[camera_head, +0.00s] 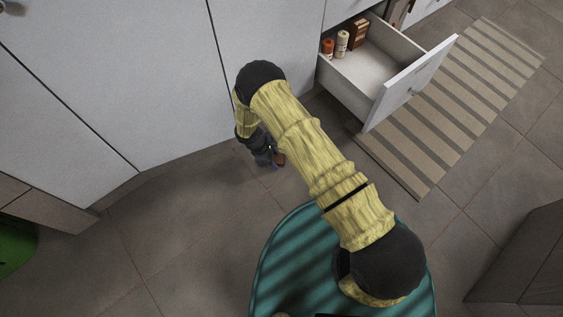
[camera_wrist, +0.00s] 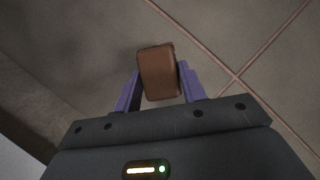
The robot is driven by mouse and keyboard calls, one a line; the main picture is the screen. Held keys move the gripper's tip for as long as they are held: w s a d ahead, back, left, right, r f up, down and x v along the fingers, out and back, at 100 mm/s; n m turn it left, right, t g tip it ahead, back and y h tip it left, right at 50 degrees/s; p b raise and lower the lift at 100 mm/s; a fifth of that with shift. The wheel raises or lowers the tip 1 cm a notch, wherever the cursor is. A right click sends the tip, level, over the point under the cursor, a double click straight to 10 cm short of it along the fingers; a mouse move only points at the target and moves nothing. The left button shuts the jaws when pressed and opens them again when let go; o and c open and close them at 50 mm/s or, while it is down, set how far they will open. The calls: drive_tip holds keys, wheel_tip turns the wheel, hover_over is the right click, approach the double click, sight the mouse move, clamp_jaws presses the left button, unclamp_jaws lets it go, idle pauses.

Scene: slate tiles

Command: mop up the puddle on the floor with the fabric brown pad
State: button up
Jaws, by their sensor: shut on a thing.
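The brown pad (camera_wrist: 158,72) is a small rounded block, held between the two purple fingers of my gripper (camera_wrist: 159,88) in the wrist view. The fingers touch it from both sides. In the head view my gripper (camera_head: 268,160) points down close to the floor near the white cabinet fronts. I cannot tell whether the pad touches the floor. I cannot make out a clear puddle outline in either view; my arm hides part of the floor.
An open white drawer (camera_head: 415,82) holding several small items juts out at the upper right. A striped beige rug (camera_head: 440,122) lies beneath and beside it. A green object (camera_head: 14,245) is at the left edge. White cabinets (camera_head: 110,75) line the back. Tiled floor (camera_head: 190,225) is clear at left.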

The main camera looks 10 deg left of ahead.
wheel_tip(320, 180, up, 2)
drive_tip(key=shift+w+p, duration=0.15)
drive_tip(key=shift+p, duration=0.45)
drive_tip(key=shift+s+a+r+p, duration=0.2)
drive_tip(key=shift+s+r+p, duration=0.05)
drive_tip(key=shift+r+p, duration=0.45)
drive_tip(key=shift+d+r+p, duration=0.2)
drive_tip(key=shift+r+p, duration=0.75)
drive_tip(key=shift+r, duration=0.35)
